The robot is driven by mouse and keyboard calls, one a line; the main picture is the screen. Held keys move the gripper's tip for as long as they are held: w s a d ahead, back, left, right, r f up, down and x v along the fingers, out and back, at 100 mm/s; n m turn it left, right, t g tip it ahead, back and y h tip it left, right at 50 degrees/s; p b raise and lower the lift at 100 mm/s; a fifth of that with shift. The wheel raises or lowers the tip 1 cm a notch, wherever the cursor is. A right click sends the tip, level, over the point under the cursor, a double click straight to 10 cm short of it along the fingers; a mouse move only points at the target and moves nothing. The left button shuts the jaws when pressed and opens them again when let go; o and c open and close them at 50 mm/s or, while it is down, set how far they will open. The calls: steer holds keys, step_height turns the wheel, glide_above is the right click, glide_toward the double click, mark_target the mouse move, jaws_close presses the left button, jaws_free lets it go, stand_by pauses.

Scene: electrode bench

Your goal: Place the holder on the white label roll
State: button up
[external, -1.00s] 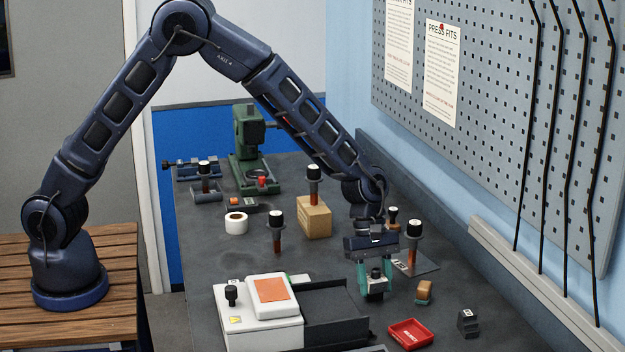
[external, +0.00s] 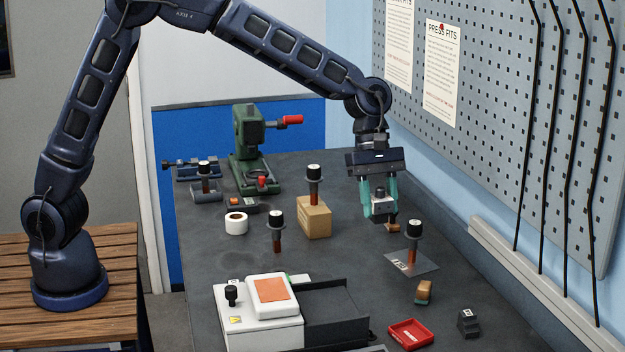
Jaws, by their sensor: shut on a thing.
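The tan box (external: 314,220) with a dark-capped post (external: 313,185) on it stands between gripper and roll. Another capped post (external: 276,232) stands right of the roll. A green press (external: 248,150) is behind.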

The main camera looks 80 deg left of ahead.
steer(key=shift+a+r, duration=0.1)
steer(key=shift+r, duration=0.3)
steer(key=s+a+r, duration=0.2)
steer(key=s+a, duration=0.1)
steer(key=a, duration=0.9)
steer(key=r, duration=0.2)
glide_above(244, 215)
steer(key=a, duration=0.2)
steer(key=shift+m, duration=0.3)
step_height(244, 215, down, 19)
steer(key=shift+d+f, duration=0.15)
steer(key=shift+f, duration=0.15)
steer(key=o, duration=1.2)
